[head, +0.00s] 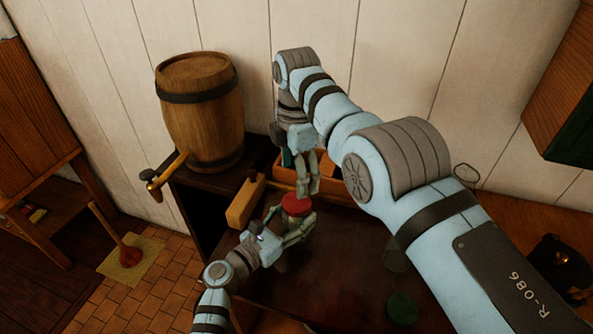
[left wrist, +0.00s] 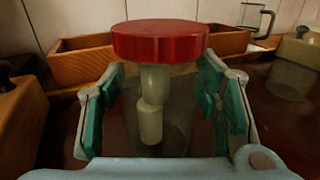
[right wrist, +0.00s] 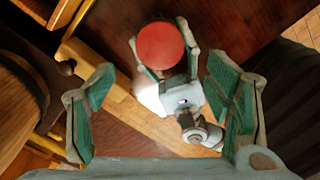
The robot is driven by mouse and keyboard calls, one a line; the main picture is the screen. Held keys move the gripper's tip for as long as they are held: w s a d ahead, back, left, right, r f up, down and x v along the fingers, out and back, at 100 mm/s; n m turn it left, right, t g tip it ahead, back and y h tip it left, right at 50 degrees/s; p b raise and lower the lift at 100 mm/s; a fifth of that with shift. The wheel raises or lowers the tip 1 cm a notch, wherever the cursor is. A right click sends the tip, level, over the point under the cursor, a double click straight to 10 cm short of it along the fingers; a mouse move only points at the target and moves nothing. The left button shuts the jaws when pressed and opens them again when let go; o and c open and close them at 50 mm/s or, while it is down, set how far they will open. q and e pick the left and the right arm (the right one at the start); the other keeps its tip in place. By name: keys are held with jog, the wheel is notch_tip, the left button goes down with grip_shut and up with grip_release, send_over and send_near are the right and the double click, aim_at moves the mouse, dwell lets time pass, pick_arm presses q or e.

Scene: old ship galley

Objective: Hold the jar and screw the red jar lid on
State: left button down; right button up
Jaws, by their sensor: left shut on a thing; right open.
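The red jar lid (head: 297,204) sits level on top of the clear jar (left wrist: 182,125), which has pale pieces inside. The lid shows large in the left wrist view (left wrist: 160,42) and from above in the right wrist view (right wrist: 160,46). I cannot tell how tightly it sits. My left gripper (head: 296,226) is shut on the jar below the lid, with green pads at both sides. My right gripper (head: 307,188) is open and points down just above the lid. In the right wrist view the lid lies beyond its spread fingers (right wrist: 160,85), apart from both pads.
A wooden tray (head: 330,192) stands behind the jar, with a wooden block (head: 245,203) at its left. A barrel with a tap (head: 200,115) stands at the back left. A glass (head: 396,259) and a green disc (head: 402,308) are to the right on the dark table.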

aim_at(297, 201)
jog(key=shift+f, duration=0.1)
notch_tip(297, 201, down, 8)
jog(key=shift+r, duration=0.1)
dwell(0.6)
jog(key=shift+c, duration=0.3)
